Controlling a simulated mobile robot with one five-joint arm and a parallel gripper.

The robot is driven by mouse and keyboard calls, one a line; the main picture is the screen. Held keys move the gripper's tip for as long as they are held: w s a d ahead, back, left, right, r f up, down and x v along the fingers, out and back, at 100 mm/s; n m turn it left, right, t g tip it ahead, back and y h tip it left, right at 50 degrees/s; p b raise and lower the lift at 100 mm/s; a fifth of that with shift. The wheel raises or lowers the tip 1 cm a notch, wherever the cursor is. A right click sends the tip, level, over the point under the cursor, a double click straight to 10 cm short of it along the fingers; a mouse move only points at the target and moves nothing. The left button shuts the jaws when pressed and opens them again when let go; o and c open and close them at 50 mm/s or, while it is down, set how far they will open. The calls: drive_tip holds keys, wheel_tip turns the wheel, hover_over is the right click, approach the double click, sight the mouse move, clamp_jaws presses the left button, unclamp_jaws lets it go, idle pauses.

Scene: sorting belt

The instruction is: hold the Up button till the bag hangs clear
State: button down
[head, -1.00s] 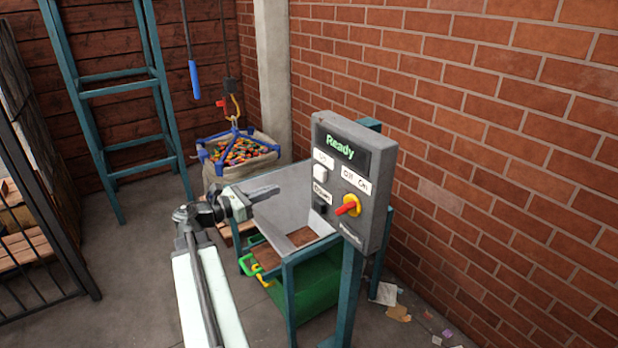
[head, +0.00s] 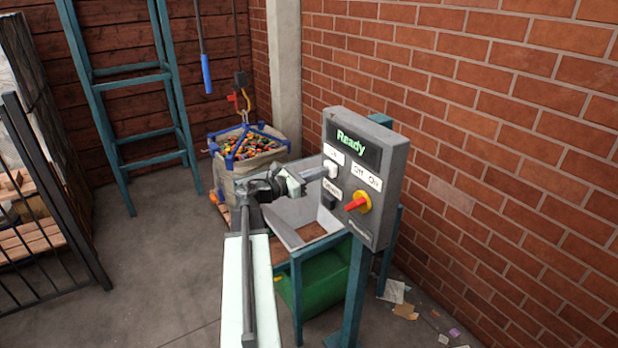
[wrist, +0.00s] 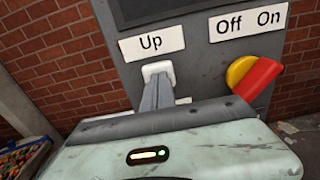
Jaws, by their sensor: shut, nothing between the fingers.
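The grey control box (head: 385,217) has a lit display (head: 353,143) reading "Ready". Its white Up button (head: 332,170) also shows under the "Up" label in the wrist view (wrist: 157,68). My gripper (head: 320,174) is shut and empty, its fingertips at the Up button; in the wrist view the tips (wrist: 157,84) overlap the button's lower part. I cannot tell if it is pressed in. The bag (head: 222,161), full of colourful pieces with blue straps, is below the hook (head: 247,110).
A red-and-yellow Off/On switch (head: 358,202) sits just below right of the Up button, with a dark Down button (head: 328,202) beside it. A green bin (head: 325,280) stands under the hopper.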

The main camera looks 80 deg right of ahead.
idle(0.3)
drive_tip(key=shift+r+x, duration=0.2)
drive_tip(key=shift+x, duration=0.8)
drive_tip(key=shift+a, duration=0.1)
idle(2.5)
drive_tip(key=v, duration=1.4)
drive_tip(key=shift+w, duration=0.35)
drive_tip(key=shift+a, duration=0.1)
